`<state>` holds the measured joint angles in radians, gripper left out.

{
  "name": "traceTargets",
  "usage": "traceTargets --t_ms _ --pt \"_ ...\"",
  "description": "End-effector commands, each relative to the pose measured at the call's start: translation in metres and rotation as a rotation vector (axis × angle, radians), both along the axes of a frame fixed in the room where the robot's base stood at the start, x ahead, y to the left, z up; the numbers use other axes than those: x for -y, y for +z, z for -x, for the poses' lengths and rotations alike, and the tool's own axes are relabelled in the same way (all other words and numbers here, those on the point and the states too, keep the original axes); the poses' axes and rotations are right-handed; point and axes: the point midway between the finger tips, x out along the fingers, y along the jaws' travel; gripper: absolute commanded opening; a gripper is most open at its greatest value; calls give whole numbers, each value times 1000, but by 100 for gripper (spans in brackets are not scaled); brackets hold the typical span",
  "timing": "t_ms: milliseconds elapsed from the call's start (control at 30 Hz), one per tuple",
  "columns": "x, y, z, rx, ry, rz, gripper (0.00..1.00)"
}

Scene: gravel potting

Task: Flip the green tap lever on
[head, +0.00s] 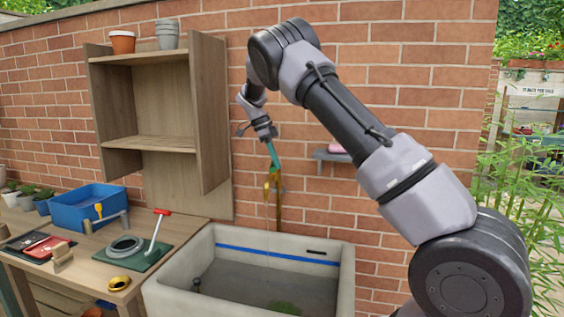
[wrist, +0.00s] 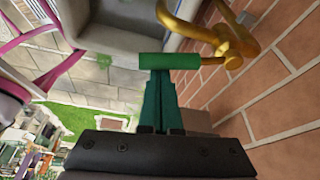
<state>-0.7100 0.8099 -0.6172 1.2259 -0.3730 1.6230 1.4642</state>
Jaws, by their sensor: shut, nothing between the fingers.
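The brass tap (head: 279,205) stands against the brick wall above the sink; its curved spout also shows in the wrist view (wrist: 208,33). The green tap lever (wrist: 170,61) is a short bar lying crosswise in the wrist view, joined to the brass at its right end. My gripper (wrist: 162,75) has teal fingers, shut together and empty, with tips right at the lever's middle. I cannot tell whether they touch it. In the head view my gripper (head: 273,160) points down at the top of the tap, and the lever is hard to tell from the fingers there.
The stone sink (head: 165,291) with a blue stripe is below the tap. A wooden shelf unit (head: 215,115) stands left of my arm. A small wall shelf (head: 333,156) is just right of the tap. The bench at left holds a blue tub (head: 85,212).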

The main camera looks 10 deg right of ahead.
Motion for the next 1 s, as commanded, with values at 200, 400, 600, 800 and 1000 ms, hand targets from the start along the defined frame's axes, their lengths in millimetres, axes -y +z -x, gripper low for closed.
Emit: traceTargets --t_ms 200,400,600,800,1000 --pt "-13 0 -1 0 -113 0 0" --pt "-19 0 -2 0 -110 0 0" --pt "-22 0 -3 0 -110 0 0" --pt "-22 0 -3 0 -109 0 0" --pt "-22 0 -3 0 -109 0 0"
